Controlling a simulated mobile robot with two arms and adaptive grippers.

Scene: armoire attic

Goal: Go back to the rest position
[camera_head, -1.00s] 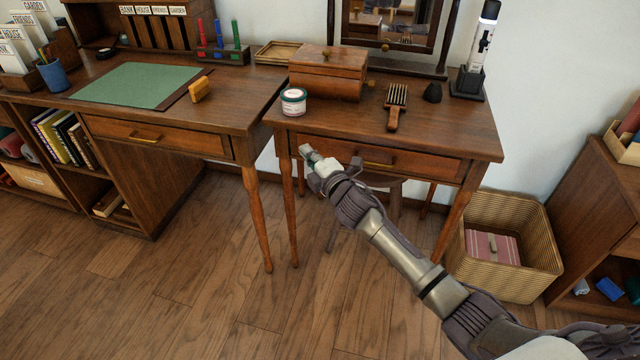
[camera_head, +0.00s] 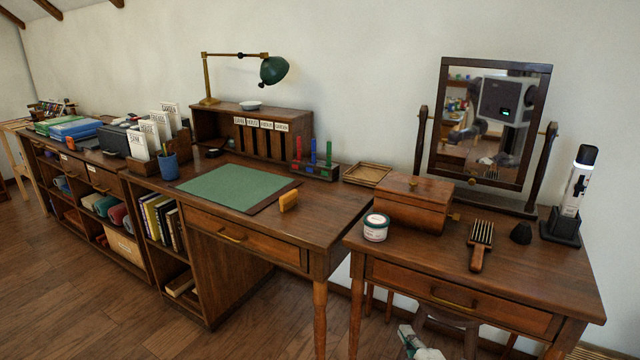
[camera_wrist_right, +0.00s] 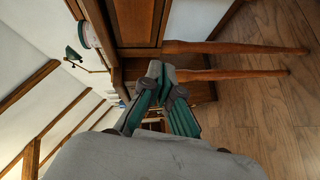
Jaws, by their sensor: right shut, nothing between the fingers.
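My right gripper (camera_head: 412,340) shows at the bottom edge of the head view, in front of the dressing table (camera_head: 560,275) and below its drawer (camera_head: 455,296). The rest of the right arm is out of the frame. In the right wrist view the gripper's fingers (camera_wrist_right: 158,72) are together with nothing between them, and the table's legs (camera_wrist_right: 245,48) show beyond them. The gripper appears apart from the table. My left gripper is not in view.
Wooden floor (camera_head: 90,290) lies open at lower left.

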